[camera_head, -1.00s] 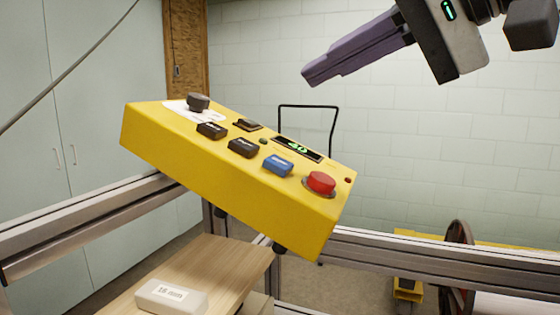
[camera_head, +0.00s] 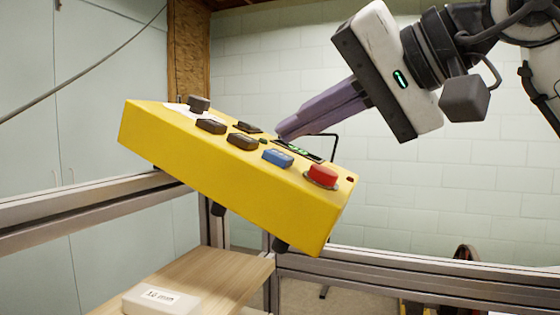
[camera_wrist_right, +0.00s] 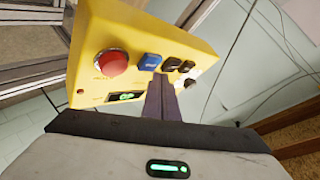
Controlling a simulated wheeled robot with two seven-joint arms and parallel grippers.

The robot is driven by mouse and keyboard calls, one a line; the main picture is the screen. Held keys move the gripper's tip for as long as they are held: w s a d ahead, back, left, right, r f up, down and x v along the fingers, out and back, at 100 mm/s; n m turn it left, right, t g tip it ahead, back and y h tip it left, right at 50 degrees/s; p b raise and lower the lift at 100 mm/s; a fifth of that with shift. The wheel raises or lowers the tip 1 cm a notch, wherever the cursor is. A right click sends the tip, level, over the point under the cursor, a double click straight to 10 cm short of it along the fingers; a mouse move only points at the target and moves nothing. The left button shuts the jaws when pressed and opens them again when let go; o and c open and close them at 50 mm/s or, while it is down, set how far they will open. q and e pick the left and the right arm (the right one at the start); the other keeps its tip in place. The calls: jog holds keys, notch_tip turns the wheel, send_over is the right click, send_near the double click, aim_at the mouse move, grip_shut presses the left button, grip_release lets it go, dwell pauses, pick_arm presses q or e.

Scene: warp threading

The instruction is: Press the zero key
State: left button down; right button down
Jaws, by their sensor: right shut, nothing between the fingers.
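A yellow control box (camera_head: 225,185) is tilted, its right end lower. On its top are two black keys (camera_head: 211,126) (camera_head: 242,142), a blue key (camera_head: 278,158), a red button (camera_head: 322,175), a black knob (camera_head: 199,103) and a green-lit display (camera_head: 300,150). The key labels are too small to read, so I cannot tell which is the zero key. My right gripper (camera_head: 283,134) is shut and empty, its purple fingers pointing down-left at the display's left end. In the wrist view its tips (camera_wrist_right: 160,82) appear just below the blue key (camera_wrist_right: 150,62). Contact cannot be told. My left gripper is not in view.
A metal rail (camera_head: 400,283) runs below and behind the box. A wooden board (camera_head: 215,272) with a white labelled block (camera_head: 160,300) lies below it. A black wire frame (camera_head: 335,150) stands behind the box. The space above the box's left end is free.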

dwell(0.9)
dwell(0.8)
jog(key=shift+f, duration=0.1)
jog(key=shift+a+f, duration=0.1)
jog(key=shift+f, duration=0.15)
jog(key=shift+w, duration=0.1)
dwell(0.3)
